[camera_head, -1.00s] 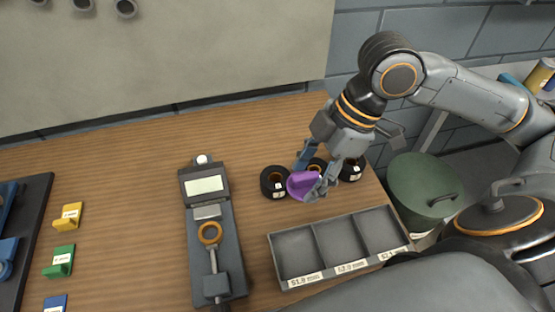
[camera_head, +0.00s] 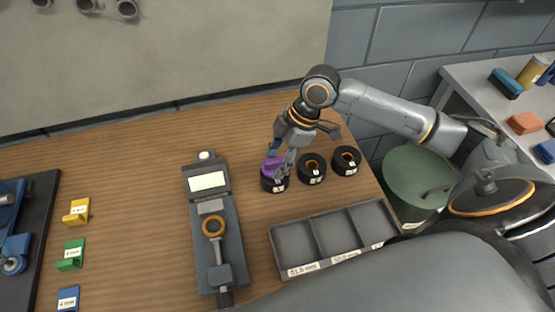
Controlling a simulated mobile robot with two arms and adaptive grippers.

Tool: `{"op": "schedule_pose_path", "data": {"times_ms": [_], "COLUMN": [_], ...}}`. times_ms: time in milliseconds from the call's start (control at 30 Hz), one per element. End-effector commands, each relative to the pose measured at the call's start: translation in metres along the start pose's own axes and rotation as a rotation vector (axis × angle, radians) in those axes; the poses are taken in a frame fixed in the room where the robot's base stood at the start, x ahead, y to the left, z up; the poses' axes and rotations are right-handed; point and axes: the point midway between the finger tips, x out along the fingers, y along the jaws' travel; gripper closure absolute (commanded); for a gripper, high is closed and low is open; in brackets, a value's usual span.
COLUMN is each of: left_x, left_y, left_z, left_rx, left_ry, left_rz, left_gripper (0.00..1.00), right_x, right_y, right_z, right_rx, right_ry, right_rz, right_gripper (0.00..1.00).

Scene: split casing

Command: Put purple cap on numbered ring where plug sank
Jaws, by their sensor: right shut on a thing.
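Three black numbered rings stand in a row on the wooden bench: a left ring (camera_head: 275,185), a middle ring (camera_head: 312,169) and a right ring (camera_head: 346,161). The middle and right rings show open centres with brownish inner walls. The purple cap (camera_head: 272,166) is at the top of the left ring, partly hidden by gripper fingers. My right gripper (camera_head: 280,162) is shut on the cap, over the left ring. I cannot tell whether the cap rests fully on the ring. The ring numbers are too small to read. My left gripper is not in view.
A grey three-compartment tray (camera_head: 334,240) with size labels lies in front of the rings. A gauge device (camera_head: 210,215) with a display stands to the left. Yellow (camera_head: 77,211), green (camera_head: 70,255) and blue (camera_head: 68,299) labelled blocks line the left. A green bin (camera_head: 420,185) stands right of the bench.

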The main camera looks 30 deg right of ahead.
Motion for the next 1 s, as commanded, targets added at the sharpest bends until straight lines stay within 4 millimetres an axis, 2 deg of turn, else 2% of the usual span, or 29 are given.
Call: {"op": "schedule_pose_path", "data": {"times_ms": [133,467,500,567,600,867,1000], "left_x": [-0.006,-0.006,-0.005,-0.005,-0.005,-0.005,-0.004], "left_y": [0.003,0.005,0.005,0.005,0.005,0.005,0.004], "left_z": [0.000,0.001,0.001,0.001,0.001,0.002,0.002], "left_rx": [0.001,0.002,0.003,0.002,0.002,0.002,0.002], "left_ry": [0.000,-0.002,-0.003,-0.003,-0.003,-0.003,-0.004], "left_rz": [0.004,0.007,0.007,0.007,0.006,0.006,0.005], "left_gripper": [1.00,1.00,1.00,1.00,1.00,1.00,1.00], "right_x": [0.013,0.017,0.016,0.016,0.016,0.016,0.009], "right_y": [-0.001,-0.001,-0.001,-0.001,-0.001,0.000,0.001], "right_z": [0.006,0.007,0.007,0.007,0.007,0.007,0.006], "right_rx": [0.001,0.000,0.000,0.000,0.000,0.000,0.000], "right_ry": [0.000,0.000,0.001,0.000,0.000,0.001,0.000], "right_rz": [-0.001,0.000,0.000,0.000,0.000,0.001,0.004], "right_gripper": [0.72,0.72,0.38,0.25,0.23,0.23,0.23]}}
